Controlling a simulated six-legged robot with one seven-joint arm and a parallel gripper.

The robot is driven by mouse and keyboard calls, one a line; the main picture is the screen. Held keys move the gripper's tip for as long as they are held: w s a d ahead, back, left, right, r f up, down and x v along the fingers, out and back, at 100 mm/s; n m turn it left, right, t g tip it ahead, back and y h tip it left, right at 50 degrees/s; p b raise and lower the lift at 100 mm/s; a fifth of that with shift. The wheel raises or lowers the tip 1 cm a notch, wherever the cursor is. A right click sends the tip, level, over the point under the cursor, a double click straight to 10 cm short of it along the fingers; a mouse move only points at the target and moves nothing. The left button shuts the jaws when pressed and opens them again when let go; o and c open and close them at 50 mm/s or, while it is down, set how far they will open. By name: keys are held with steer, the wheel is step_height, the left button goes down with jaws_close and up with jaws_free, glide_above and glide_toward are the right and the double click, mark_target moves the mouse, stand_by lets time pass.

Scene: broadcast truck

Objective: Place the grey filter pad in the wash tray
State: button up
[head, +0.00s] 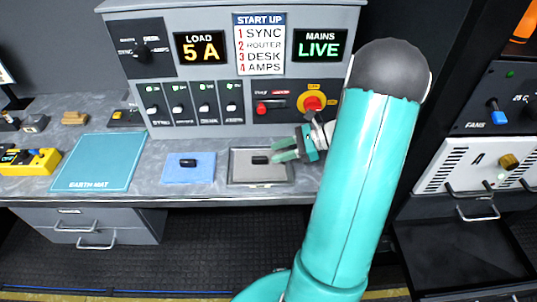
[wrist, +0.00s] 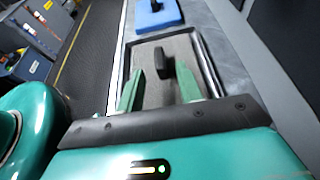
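A flat grey pad (head: 244,172) with a black handle (head: 261,160) lies inside a shallow dark-rimmed tray on the bench. In the wrist view the grey pad (wrist: 186,58) fills most of the tray (wrist: 207,62), and its black handle (wrist: 160,64) stands up from it. I cannot tell whether this tray is the wash tray. My gripper (head: 281,150) is over the tray from the right. In the wrist view my gripper (wrist: 160,84) is open, with its two green fingers apart and the handle slightly beyond and between their tips. No contact shows.
A blue pad (head: 203,174) with a black handle lies left of the tray. Further left are a teal earth mat (head: 98,162) and a yellow block (head: 40,163). A switch console (head: 200,128) rises behind the tray. The bench's front edge is close.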

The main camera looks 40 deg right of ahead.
steer(key=shift+s+r, duration=0.1)
steer(key=shift+r, duration=0.15)
steer(key=s+a+r+n+g+h, duration=0.1)
steer(key=s+a+r+n+h, duration=0.2)
steer(key=a+r+n, duration=0.2)
steer(key=s+a+r+n+h, duration=0.4)
steer(key=a+r+n, duration=0.2)
steer(key=a+n, duration=0.6)
steer(key=s+a+r+n+g+h, duration=0.1)
steer(key=s+a+r+n+h, duration=0.2)
steer(key=a+r+n, duration=0.3)
steer(key=a+n, duration=0.2)
steer(key=a, duration=0.1)
steer(key=shift+s+g+h, duration=0.25)
steer(key=shift+g+h, duration=0.05)
steer(key=shift+h, duration=0.1)
